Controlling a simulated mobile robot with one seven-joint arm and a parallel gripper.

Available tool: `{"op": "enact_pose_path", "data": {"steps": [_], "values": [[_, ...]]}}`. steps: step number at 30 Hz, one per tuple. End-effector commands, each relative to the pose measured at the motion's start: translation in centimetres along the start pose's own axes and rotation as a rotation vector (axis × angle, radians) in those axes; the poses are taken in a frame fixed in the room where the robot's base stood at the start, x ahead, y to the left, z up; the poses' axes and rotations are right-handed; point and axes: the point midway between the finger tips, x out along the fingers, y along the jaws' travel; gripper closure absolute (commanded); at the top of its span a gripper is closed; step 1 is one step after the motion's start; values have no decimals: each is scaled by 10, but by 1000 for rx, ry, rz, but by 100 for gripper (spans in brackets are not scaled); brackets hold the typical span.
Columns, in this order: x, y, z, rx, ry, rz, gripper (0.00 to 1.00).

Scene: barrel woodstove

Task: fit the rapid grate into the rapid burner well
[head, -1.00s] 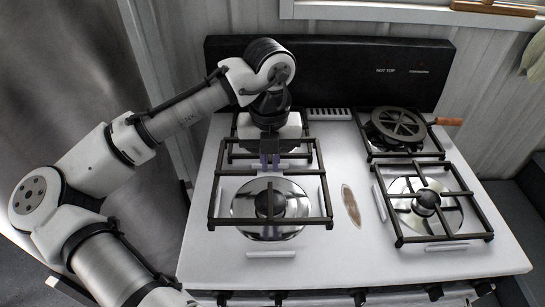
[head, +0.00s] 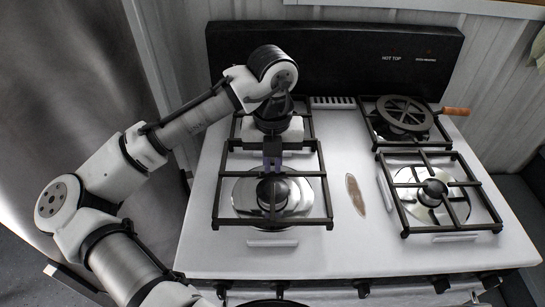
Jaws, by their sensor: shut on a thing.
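The rapid grate, a dark square frame with inward bars (head: 325,190), is at the front left of the white stove top. It lies over the rapid burner well, whose shiny round dish (head: 245,193) and dark burner cap show through its bars. My gripper (head: 272,162) comes down from the back and is shut on the grate's rear bar. The fingertips are partly hidden by the bar. The grate looks level and low, close to the stove top. I cannot tell whether it touches down. A pale raised strip (head: 272,243) shows in front of its front bar.
Another grate (head: 403,205) sits around the front right burner. A round dark plate with a wooden handle (head: 404,115) rests on the back right grate. Another grate is behind my gripper at back left. The black backguard (head: 340,60) rises behind. An oval badge (head: 355,195) lies between the sides.

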Motion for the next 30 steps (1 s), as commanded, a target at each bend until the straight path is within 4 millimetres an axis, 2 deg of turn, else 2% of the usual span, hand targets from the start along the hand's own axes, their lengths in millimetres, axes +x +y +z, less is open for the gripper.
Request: {"op": "enact_pose_path", "data": {"steps": [8, 30], "values": [[10, 0, 0, 0, -1, 0, 100], [10, 0, 0, 0, -1, -1, 100]]}}
